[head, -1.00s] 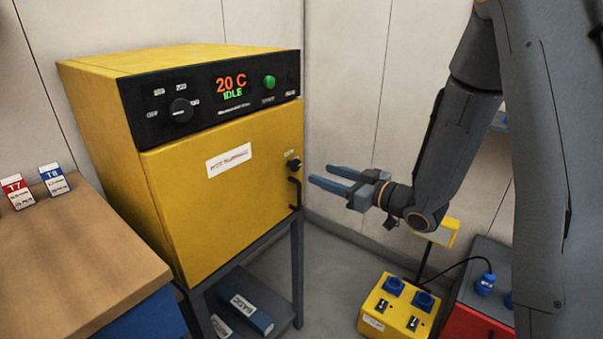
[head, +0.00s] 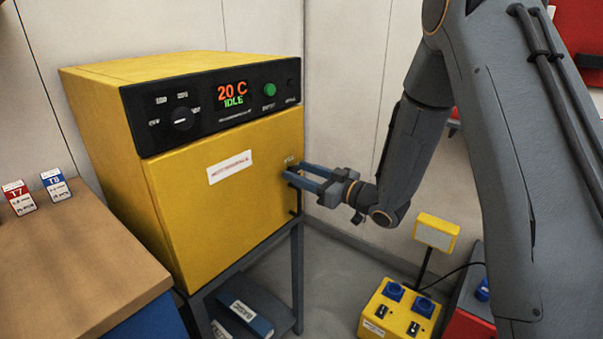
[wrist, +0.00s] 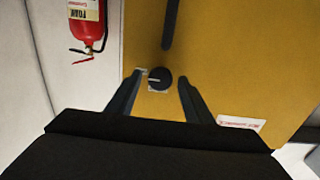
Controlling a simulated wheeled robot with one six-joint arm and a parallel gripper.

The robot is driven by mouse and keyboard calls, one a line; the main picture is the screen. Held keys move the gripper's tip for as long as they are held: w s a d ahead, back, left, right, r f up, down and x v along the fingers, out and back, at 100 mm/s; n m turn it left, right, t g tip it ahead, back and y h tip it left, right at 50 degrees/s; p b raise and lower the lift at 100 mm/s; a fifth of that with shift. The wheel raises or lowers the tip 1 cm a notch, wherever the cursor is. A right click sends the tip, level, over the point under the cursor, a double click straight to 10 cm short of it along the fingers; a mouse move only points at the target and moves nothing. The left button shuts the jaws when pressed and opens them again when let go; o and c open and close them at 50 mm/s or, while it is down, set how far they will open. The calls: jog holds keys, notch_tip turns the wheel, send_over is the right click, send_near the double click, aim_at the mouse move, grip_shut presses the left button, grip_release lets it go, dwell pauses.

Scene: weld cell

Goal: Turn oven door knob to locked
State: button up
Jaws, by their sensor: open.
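The yellow oven (head: 222,195) stands on a grey stand, its door closed, with a display reading 20 C IDLE. The door knob (wrist: 159,78) is a small black round knob with a pale pointer line on the door, seen in the wrist view; its label cannot be read. The black door handle (wrist: 171,22) is above it in that view. My gripper (head: 294,174) is open at the door's right edge. In the wrist view its two fingers (wrist: 158,92) lie on either side of the knob, with gaps visible. In the head view the fingers hide the knob.
A fire extinguisher (wrist: 87,24) hangs at the wrist view's left. A wooden bench (head: 75,262) with two small boxes stands left of the oven. A yellow socket box (head: 398,312) sits at the lower right. Blue packs (head: 247,318) lie on the shelf under the oven.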

jog(key=c, duration=1)
jog(key=shift+n, duration=0.3)
jog(key=n+b, duration=0.2)
jog(key=n, duration=0.2)
jog(key=shift+f+b, duration=0.1)
jog(key=shift+b, duration=0.25)
jog(key=n+b, duration=0.3)
jog(key=n, duration=0.1)
jog(key=shift+s+a+f+n, duration=0.1)
jog(key=shift+n, duration=0.3)
jog(key=n+b, duration=0.7)
jog(key=n, duration=0.1)
jog(key=shift+f+b, duration=0.1)
jog(key=shift+b, duration=0.25)
jog(key=shift+s+n, duration=0.1)
jog(key=shift+n, duration=0.3)
